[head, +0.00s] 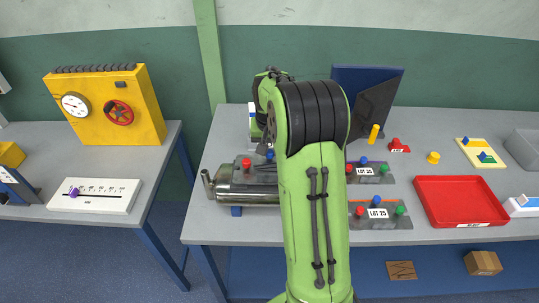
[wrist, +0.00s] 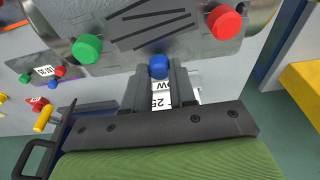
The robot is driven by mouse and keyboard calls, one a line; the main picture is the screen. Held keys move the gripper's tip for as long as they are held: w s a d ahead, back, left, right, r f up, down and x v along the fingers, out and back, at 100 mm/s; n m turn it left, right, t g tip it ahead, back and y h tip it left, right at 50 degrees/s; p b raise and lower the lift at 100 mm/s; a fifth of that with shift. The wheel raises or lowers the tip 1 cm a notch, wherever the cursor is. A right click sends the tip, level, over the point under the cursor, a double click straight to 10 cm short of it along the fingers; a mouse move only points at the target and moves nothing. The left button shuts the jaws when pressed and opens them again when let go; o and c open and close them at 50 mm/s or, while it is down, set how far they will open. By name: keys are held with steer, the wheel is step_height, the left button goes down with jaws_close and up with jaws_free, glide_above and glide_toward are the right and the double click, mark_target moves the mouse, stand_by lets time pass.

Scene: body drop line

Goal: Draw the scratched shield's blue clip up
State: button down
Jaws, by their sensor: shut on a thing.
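The scratched shield (wrist: 190,42) is a grey metal plate with dark scratch lines across it, close up in the wrist view. It has a green clip (wrist: 87,48) at left, a red clip (wrist: 224,22) at right and the blue clip (wrist: 158,67) between them, nearer my gripper. My gripper (wrist: 159,74) is shut on the blue clip, one dark finger on each side. In the head view the shield lies over a metal pipe; its red clip (head: 246,163) and blue clip (head: 270,155) show beside my arm, which hides my gripper and the rest of the shield.
Two more shields, one upper (head: 370,172) and one lower (head: 382,221), lie right of my arm. A red tray (head: 461,223), yellow peg (head: 374,133) and red part (head: 399,146) are further right. A dark blue panel (head: 390,75) stands behind. A yellow gauge box (head: 140,125) is on the left bench.

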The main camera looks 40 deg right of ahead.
steer(key=shift+r+p, duration=0.3)
steer(key=shift+r, duration=0.15)
stand_by(0.3)
steer(key=c, duration=0.9)
jaws_free()
step_height(320, 180, up, 7)
steer(key=p, duration=0.6)
steer(key=shift+r, duration=0.1)
